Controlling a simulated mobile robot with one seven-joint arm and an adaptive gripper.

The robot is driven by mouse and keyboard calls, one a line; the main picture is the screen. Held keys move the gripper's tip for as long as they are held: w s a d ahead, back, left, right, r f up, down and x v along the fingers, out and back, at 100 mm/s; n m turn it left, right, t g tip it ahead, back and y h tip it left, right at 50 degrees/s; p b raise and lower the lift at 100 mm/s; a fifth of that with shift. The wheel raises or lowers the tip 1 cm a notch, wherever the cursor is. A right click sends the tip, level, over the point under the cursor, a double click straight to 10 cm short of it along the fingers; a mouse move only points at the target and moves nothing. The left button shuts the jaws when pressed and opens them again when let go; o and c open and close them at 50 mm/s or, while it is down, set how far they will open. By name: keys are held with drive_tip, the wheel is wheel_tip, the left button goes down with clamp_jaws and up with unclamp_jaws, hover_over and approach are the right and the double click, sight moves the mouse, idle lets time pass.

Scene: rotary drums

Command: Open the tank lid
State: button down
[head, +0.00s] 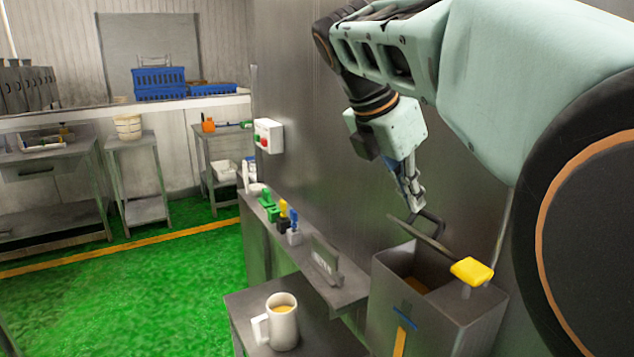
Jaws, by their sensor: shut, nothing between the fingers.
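The tank (436,318) is a grey metal box at the lower right, against the steel wall. Its top is at least partly open, and brown contents show inside. A thin dark plate, seen nearly edge-on, is tilted above the opening and looks like the lid (420,238). A yellow block (472,271), apparently its handle, sits at the plate's near right end. My gripper (432,226) points down at the far side of the plate, shut and empty. Its fingertips are partly hidden by the plate, so I cannot tell whether they touch it.
A narrow steel shelf (347,289) left of the tank bears small green, yellow and blue items. Below it, a white mug (281,321) with yellowish contents stands on a lower surface. A control box (268,136) is on the wall. The green floor at left is mostly clear.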

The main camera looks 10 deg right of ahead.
sight(419, 212)
drive_tip(key=shift+x, duration=2.2)
